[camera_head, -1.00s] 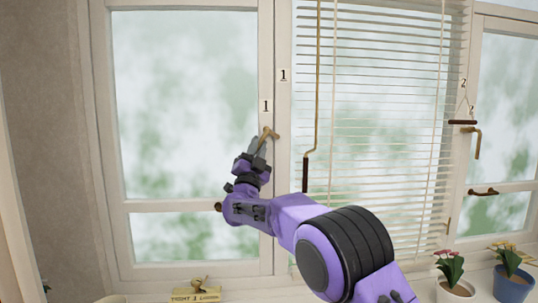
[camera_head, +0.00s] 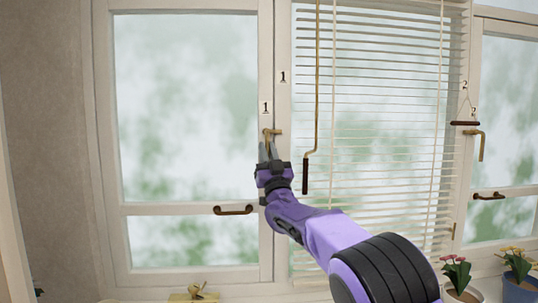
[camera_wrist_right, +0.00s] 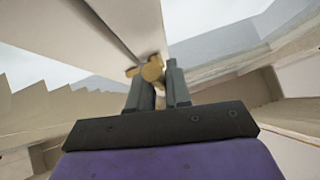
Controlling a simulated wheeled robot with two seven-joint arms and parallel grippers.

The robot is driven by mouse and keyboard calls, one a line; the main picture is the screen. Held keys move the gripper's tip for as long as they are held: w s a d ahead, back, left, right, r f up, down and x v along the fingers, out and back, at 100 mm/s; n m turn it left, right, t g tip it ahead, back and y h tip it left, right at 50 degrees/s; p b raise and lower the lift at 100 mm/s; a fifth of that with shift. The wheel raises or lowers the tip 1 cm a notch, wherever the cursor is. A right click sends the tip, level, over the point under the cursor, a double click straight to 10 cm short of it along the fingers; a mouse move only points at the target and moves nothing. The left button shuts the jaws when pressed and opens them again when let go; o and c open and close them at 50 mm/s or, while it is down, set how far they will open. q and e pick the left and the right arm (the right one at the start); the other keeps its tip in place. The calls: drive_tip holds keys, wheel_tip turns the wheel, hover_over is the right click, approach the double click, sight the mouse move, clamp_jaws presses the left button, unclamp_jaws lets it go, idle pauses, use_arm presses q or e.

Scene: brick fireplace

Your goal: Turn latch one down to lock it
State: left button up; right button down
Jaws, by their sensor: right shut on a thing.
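Latch one (camera_head: 273,131) is a small brass window latch on the frame between the left pane and the blinds, just below the "1" label (camera_head: 265,107). Its handle hangs down between the fingers of my right gripper (camera_head: 267,150), which is shut on it from below. The fingers hide part of the handle, so its exact angle is hard to tell. In the right wrist view, the brass latch (camera_wrist_right: 152,69) shows at the tips of the dark fingers. My left gripper is not in view.
White blinds (camera_head: 380,120) with a hanging crank rod (camera_head: 306,170) are close to the right. A brown handle (camera_head: 233,210) is on the left sash. Latch two (camera_head: 481,145) is at the far right. Potted flowers (camera_head: 460,278) stand at the lower right.

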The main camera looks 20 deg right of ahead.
idle(0.3)
drive_tip(key=c, duration=1.2)
unclamp_jaws()
drive_tip(key=shift+o, duration=0.2)
drive_tip(key=b+v, duration=0.5)
drive_tip(key=v, duration=0.5)
drive_tip(key=shift+s+f, duration=0.15)
drive_tip(key=shift+f, duration=0.05)
